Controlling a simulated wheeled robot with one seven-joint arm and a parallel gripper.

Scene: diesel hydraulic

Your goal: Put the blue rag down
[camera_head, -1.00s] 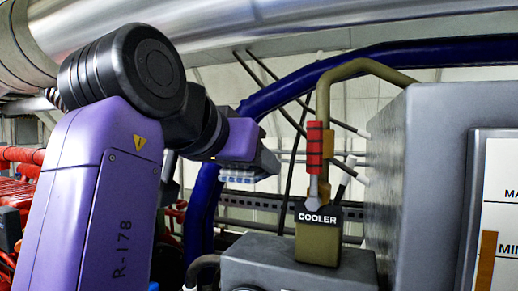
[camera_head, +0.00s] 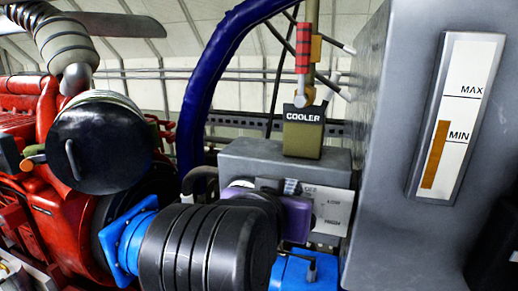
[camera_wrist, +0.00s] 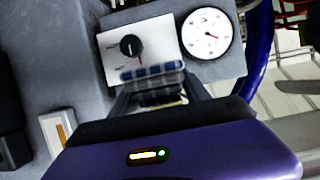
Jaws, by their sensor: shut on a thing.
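The blue rag (camera_wrist: 153,71) shows in the wrist view as a small blue-and-pale banded bundle between the fingertips. My gripper (camera_wrist: 157,88) is shut on it, in front of a grey box. In the head view a small pale blue bit of the rag (camera_head: 291,187) shows beside my purple gripper (camera_head: 294,208); my dark arm joint hides much of the rest. I cannot tell whether the rag touches the box.
The grey cooler box (camera_head: 255,155) carries a white panel with a black knob (camera_wrist: 130,46) and a round gauge (camera_wrist: 207,34). A tall grey tank (camera_head: 400,150) with a level gauge (camera_head: 460,115) stands right. Red engine parts (camera_head: 60,220) and a blue hose (camera_head: 197,100) are left.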

